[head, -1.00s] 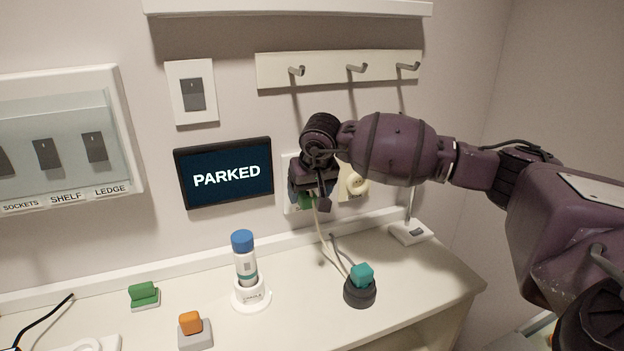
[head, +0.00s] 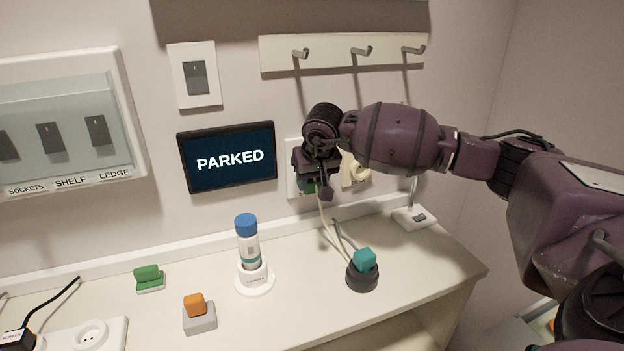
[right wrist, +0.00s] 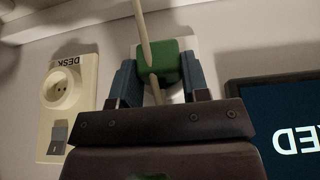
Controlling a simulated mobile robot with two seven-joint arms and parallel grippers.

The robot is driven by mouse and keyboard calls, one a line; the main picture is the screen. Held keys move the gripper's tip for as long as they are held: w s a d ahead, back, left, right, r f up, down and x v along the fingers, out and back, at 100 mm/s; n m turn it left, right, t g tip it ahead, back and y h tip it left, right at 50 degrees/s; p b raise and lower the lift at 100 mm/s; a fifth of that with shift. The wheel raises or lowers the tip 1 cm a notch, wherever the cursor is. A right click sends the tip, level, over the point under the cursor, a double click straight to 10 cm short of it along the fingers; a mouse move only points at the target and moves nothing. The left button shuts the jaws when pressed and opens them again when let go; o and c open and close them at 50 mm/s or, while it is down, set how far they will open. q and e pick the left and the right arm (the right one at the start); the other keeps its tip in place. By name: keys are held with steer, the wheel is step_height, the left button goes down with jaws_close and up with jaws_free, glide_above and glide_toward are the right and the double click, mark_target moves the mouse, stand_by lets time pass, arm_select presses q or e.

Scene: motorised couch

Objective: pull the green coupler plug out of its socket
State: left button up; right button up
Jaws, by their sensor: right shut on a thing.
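The green coupler plug (right wrist: 182,62) is between the two blue-grey fingers of my right gripper (right wrist: 160,84) in the right wrist view. A pale cable runs from the plug across that view. In the head view my right gripper (head: 318,186) is at the wall, and only a bit of green shows by its fingers. It is shut on the plug. A white wall plate (head: 291,168) shows behind the gripper. The socket itself is hidden, so I cannot tell how deep the plug sits. My left gripper is not in view.
A cream desk socket (right wrist: 62,90) is beside the plug. The ledge holds a teal block on a dark round base (head: 363,262), a blue-capped bottle (head: 248,240), an orange block (head: 195,304) and a green block (head: 148,277). A PARKED screen (head: 228,157) and hooks (head: 360,51) are on the wall.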

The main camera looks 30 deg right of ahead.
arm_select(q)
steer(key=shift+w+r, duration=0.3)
arm_select(e)
steer(key=shift+s+a, duration=0.15)
steer(key=shift+s, duration=0.5)
steer(key=shift+c, duration=0.2)
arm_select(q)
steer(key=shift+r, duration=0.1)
arm_select(e)
steer(key=shift+s, duration=0.3)
arm_select(q)
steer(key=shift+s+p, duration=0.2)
steer(key=shift+p, duration=0.15)
arm_select(e)
steer(key=shift+s+a, duration=0.25)
steer(key=shift+s, duration=0.6)
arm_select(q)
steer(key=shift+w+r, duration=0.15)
arm_select(e)
steer(key=shift+r, duration=0.1)
arm_select(q)
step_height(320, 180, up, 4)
steer(key=p, duration=0.3)
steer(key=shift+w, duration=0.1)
arm_select(e)
steer(key=v, duration=0.7)
steer(key=shift+s+r, duration=0.2)
